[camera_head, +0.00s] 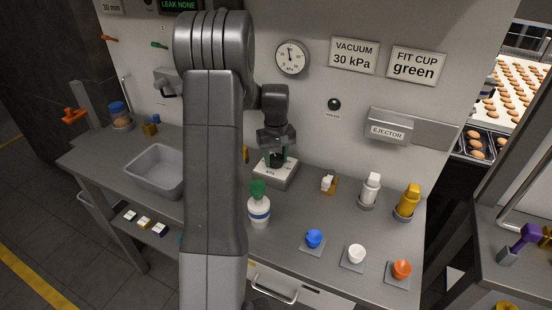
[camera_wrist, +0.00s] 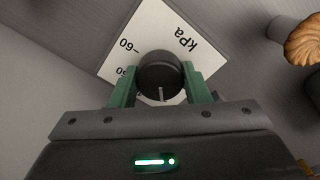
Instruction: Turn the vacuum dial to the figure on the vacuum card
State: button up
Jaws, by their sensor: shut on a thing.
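The vacuum card (camera_head: 354,55) on the back wall reads "VACUUM 30 kPa". The vacuum dial is a round black knob (camera_wrist: 160,74) on a pale plate (camera_wrist: 122,48) marked "kPa" and "60"; another figure below is partly covered by a finger. A light pointer line on the knob's side faces the gripper's palm. The figure it points to is hidden. My gripper (camera_wrist: 160,70) has its green fingers on both sides of the knob, shut on it. In the head view my gripper (camera_head: 277,154) is above the dial box (camera_head: 276,174), and the knob is mostly hidden.
A round kPa gauge (camera_head: 291,57) hangs left of the card, its needle near upright. Blue (camera_head: 314,238), white (camera_head: 356,253) and orange (camera_head: 401,269) cups are at the front right.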

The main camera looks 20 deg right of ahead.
aim_at(276, 157)
dwell(0.3)
jog(key=o, duration=1)
jog(key=shift+c, duration=0.2)
notch_tip(276, 157, up, 14)
jog(key=b, duration=0.1)
jog(key=shift+b, duration=0.3)
jog(key=shift+f, duration=0.15)
notch_tip(276, 157, down, 14)
jog(key=shift+r+p, duration=0.15)
jog(key=shift+p, duration=0.6)
